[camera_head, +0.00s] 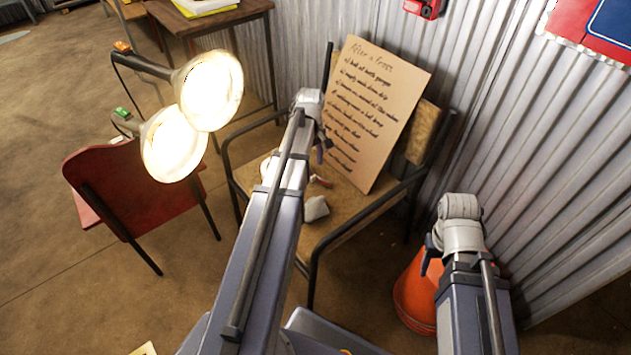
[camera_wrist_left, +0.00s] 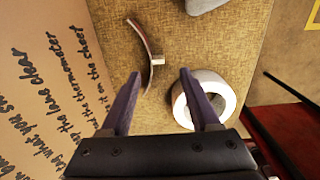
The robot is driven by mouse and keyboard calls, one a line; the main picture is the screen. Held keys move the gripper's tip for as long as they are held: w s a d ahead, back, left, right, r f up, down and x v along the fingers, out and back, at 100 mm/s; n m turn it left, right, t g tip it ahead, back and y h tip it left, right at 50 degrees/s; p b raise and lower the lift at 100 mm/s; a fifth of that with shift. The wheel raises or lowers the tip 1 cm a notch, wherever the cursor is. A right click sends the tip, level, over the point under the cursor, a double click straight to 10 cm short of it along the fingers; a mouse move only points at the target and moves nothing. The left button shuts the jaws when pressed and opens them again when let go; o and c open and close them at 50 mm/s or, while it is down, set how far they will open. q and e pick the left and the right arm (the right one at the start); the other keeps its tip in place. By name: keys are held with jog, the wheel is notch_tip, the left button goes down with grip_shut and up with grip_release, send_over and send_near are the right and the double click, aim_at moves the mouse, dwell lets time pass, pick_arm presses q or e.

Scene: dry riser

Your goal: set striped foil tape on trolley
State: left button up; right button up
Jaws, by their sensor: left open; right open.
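A white tape roll (camera_wrist_left: 222,92) lies on the woven chair seat in the left wrist view; I cannot make out stripes on it. In the head view a white round thing (camera_head: 268,167), probably this roll, shows partly behind my left arm. My left gripper (camera_wrist_left: 160,74) is open above the seat. My right gripper (camera_head: 431,255) is mostly hidden, near an orange cone. No trolley is recognisable.
Two lit lamps (camera_head: 175,144) and a red chair (camera_head: 135,195) stand left. The orange cone (camera_head: 413,292) stands by the corrugated wall.

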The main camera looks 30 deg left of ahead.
aim_at(313, 175)
pick_arm(q)
jog(key=shift+w+d+f+b, duration=0.1)
jog(key=shift+f+b, duration=1.2)
jog(key=shift+f, duration=0.15)
jog(key=shift+w+f+b, duration=0.1)
jog(key=shift+f+b, duration=1.2)
jog(key=shift+f, duration=0.15)
jog(key=shift+r, duration=0.1)
grip_shut()
